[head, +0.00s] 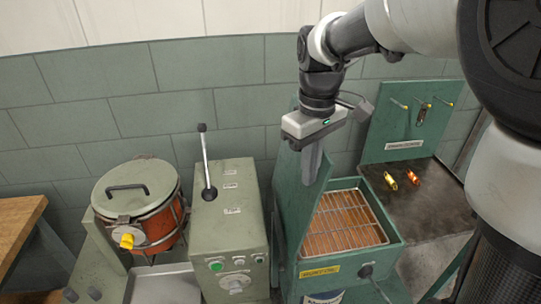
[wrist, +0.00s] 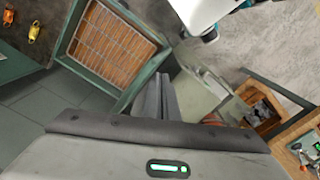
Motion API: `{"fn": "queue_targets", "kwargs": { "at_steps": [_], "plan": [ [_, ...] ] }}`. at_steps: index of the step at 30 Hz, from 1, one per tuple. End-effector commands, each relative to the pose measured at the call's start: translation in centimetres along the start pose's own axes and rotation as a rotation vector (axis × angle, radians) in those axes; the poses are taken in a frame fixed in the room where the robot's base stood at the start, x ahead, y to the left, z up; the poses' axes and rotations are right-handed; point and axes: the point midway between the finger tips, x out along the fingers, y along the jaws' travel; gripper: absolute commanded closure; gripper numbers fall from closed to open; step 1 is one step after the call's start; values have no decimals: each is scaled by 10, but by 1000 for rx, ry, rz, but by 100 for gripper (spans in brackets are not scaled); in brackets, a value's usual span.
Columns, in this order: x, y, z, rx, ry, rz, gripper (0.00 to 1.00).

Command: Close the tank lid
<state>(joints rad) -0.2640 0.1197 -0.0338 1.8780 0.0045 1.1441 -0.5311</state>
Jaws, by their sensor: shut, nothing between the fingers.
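The green tank (head: 372,257) stands right of centre in the head view, its open top showing a wire rack over brown contents. It also shows at upper left in the wrist view (wrist: 136,84). The tank lid (head: 312,212) is a green panel standing steeply up along the tank's left side, open. My gripper (head: 311,176) is shut and empty, fingers pointing down, at the upper part of the lid. Its fingers also show in the wrist view (wrist: 155,98). They overlap the lid in the head view; I cannot tell whether they touch it.
A grey-green control cabinet (head: 230,228) with an upright lever (head: 206,160) stands left of the tank. Further left is a round lidded pot (head: 137,205). Right of the tank, a dark bench (head: 430,205) holds a yellow and an orange item below a green hook panel (head: 415,115).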

Motion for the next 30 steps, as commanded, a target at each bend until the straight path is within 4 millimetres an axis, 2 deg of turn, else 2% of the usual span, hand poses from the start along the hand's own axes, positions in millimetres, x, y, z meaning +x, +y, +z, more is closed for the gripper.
{"fn": "queue_targets", "kwargs": {
  "at_steps": [6, 22, 30],
  "plan": [
    [1, 4, 2, 1, 0, 0, 100],
    [11, 48, 27, 2, 0, 0, 100],
    [12, 53, 30, 1, 0, 0, 100]
  ]
}}
